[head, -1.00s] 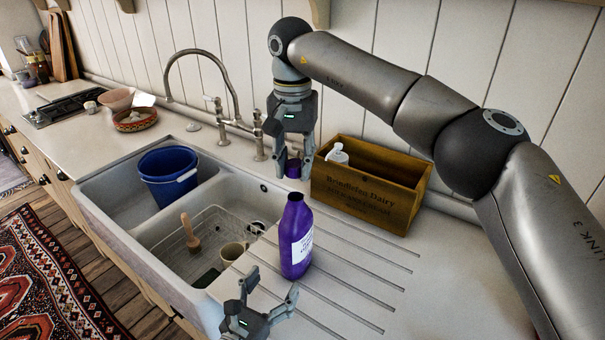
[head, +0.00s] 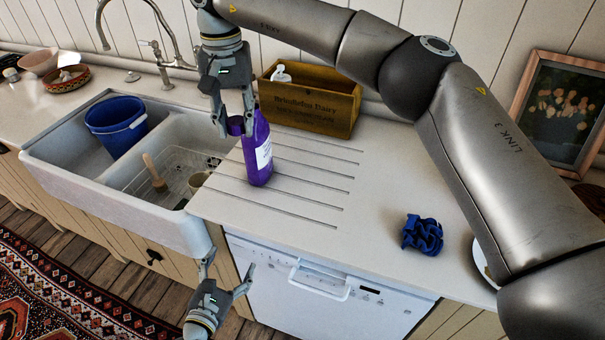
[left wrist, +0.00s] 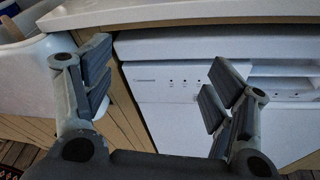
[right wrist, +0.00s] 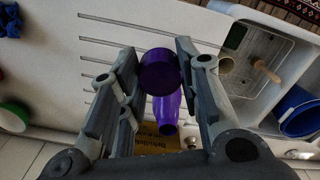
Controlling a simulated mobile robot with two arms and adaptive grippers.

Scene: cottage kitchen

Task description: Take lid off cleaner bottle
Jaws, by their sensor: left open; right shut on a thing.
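The purple cleaner bottle (head: 257,155) stands upright on the grooved draining board, its white label facing right. My right gripper (head: 233,128) is shut on the purple lid (head: 236,126), which appears beside the bottle's upper part in the head view. In the right wrist view the lid (right wrist: 160,72) is between the fingers, and the bottle (right wrist: 167,113) shows partly behind it.
A wooden crate (head: 335,107) with a white pump bottle stands behind. The sink (head: 72,170) on the left holds a blue bucket (head: 116,126), a plunger-like wooden handle and a mug. A blue cloth (head: 422,234) lies at right. The counter between is clear.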

